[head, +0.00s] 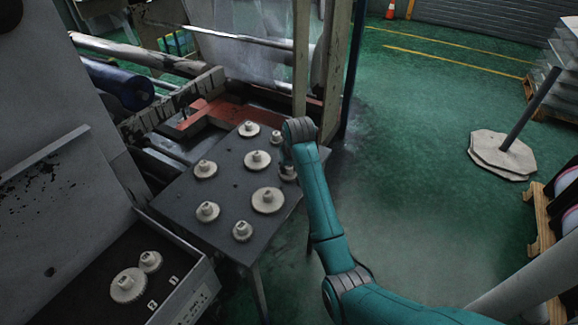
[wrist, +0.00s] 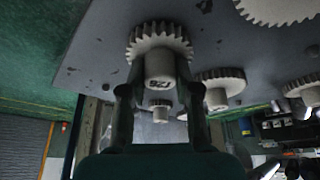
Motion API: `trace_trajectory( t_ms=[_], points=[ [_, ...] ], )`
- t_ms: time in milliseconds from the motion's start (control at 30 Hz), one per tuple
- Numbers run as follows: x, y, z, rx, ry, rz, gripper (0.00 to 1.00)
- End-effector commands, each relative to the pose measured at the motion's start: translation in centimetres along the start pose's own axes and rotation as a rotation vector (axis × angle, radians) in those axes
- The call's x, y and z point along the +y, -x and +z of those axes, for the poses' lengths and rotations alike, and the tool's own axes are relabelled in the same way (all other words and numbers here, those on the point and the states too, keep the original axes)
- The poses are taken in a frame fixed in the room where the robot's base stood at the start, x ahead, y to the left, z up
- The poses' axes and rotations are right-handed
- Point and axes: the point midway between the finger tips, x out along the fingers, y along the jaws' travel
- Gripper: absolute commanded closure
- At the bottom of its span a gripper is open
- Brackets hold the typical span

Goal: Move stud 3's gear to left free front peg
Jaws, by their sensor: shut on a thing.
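My gripper (wrist: 158,88) is shut on the hub of a pale toothed gear (wrist: 160,45), seen in the wrist view with dark marking on the hub. In the head view my gripper is mostly hidden behind my teal arm, at the right edge of the dark plate (head: 225,183). A gear (head: 288,173) shows there, partly covered by the arm. I cannot tell whether the held gear is clear of the plate. Stud numbers are not readable.
A dark tray (head: 95,297) at the lower left holds a large gear (head: 128,285), a smaller gear (head: 150,261) and two small white tags. A grey machine panel (head: 60,150) stands left. Frame posts (head: 332,75) rise behind my arm.

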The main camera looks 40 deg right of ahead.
Motion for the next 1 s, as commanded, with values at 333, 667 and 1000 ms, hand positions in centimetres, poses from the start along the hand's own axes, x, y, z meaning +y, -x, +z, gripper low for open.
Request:
trace_trajectory(
  t_ms=[333,667,1000],
  points=[
    [0.0,0.0,0.0,0.0,0.0,0.0,0.39],
    [0.0,2.2,-0.1,0.002,0.0,0.0,0.39],
    [0.0,6.8,0.0,0.001,0.0,0.0,0.39]
  ],
)
